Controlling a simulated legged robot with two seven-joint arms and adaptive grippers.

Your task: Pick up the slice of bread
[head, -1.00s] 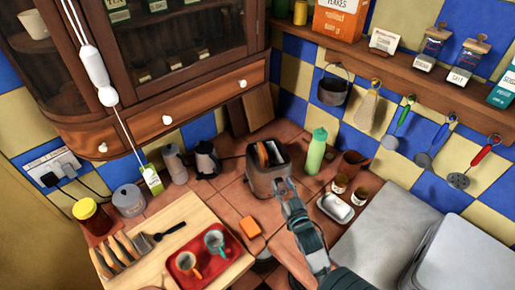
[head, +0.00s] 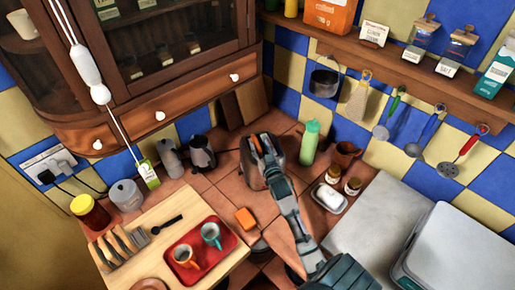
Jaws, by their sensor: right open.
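The toaster (head: 249,170) stands on the tiled counter near the back corner. My right gripper (head: 262,146) is over its top, open, with the arm coming in from the lower right. The gripper hides most of the toaster's slots. A small brownish-orange patch between the fingers may be the slice of bread, but I cannot tell whether the fingers touch it. My left gripper is not in view.
A green bottle (head: 309,143) stands just right of the toaster, and a dark kettle (head: 202,153) to its left. An orange block (head: 245,218), a red tray (head: 198,262) with two cups and a toast rack (head: 121,246) are in front. A white butter dish (head: 329,197) is at right.

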